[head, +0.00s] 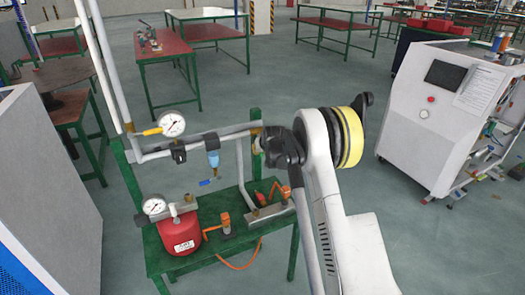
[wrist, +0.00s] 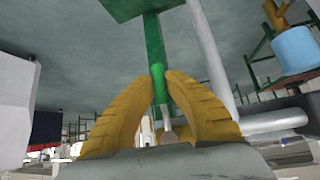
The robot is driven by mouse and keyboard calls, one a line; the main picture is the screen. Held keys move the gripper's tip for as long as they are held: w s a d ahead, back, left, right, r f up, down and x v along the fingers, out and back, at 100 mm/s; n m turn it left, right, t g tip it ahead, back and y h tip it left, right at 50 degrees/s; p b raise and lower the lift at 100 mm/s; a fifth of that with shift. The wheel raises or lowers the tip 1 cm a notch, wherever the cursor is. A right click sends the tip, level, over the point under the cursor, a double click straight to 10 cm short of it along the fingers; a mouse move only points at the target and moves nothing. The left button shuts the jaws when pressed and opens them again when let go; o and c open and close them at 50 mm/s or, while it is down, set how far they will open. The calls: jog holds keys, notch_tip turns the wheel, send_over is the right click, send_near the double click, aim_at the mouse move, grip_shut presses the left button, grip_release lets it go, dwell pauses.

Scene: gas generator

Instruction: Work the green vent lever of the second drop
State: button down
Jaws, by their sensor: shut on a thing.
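In the wrist view my gripper (wrist: 160,84) has its two ridged yellow fingers closed in on a slim bright green lever (wrist: 159,92). A grey metal end (wrist: 168,128) shows below the green part, between the fingers. In the head view my gripper (head: 257,137) is at the right end of the grey pipe run, beside the green post. My dark wrist hides most of it and the green lever there. The lever's exact angle is hard to tell.
The green bench (head: 178,262) carries a red tank (head: 181,232) with a gauge and orange-handled fittings. A blue filter (head: 213,159) with a blue lever (head: 208,182) hangs left of my gripper. A yellow lever (head: 153,131) is farther left. A white cabinet (head: 425,110) stands right.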

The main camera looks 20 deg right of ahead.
dwell(0.4)
jog(key=c, duration=1.4)
grip_release()
jog(key=shift+a, duration=0.1)
jog(key=v, duration=1.2)
